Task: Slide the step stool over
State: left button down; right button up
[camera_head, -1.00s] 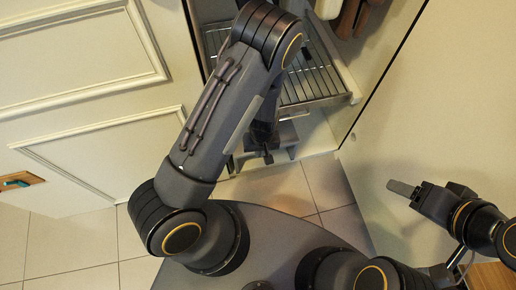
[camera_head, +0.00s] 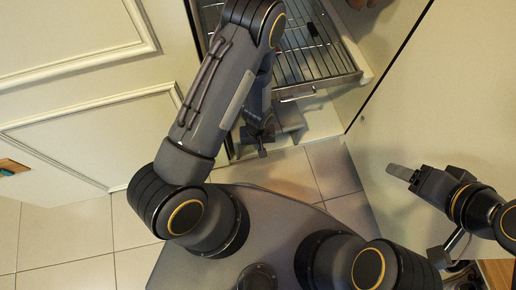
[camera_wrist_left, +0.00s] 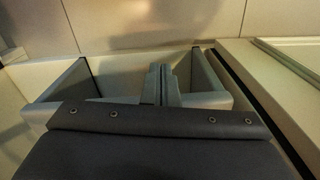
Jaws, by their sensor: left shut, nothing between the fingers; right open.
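The step stool (camera_head: 291,117) is a grey piece low at the cabinet opening, below the wire rack in the head view. My left arm hides much of it. In the left wrist view a grey panel of the stool (camera_wrist_left: 208,80) shows beside the fingers. My left gripper (camera_head: 262,151) is shut and empty, pointing down beside the stool; it also shows in the left wrist view (camera_wrist_left: 158,84). I cannot tell whether it touches the stool. My right gripper (camera_head: 398,172) is open and empty, away at the right in front of the pale panel.
A wire rack (camera_head: 308,62) is in the cabinet above the stool. A white panelled door (camera_head: 75,80) stands at the left, and a pale panel (camera_head: 440,110) at the right. Tiled floor (camera_head: 85,235) is bare at lower left.

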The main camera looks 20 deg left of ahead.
pick_arm(q)
jog(key=shift+w+a, duration=0.25)
jog(key=shift+w, duration=0.4)
jog(key=shift+w+a, duration=0.25)
jog(key=shift+w, duration=0.25)
jog(key=shift+w+a, duration=0.25)
jog(key=shift+w, duration=0.25)
jog(key=shift+s, duration=0.1)
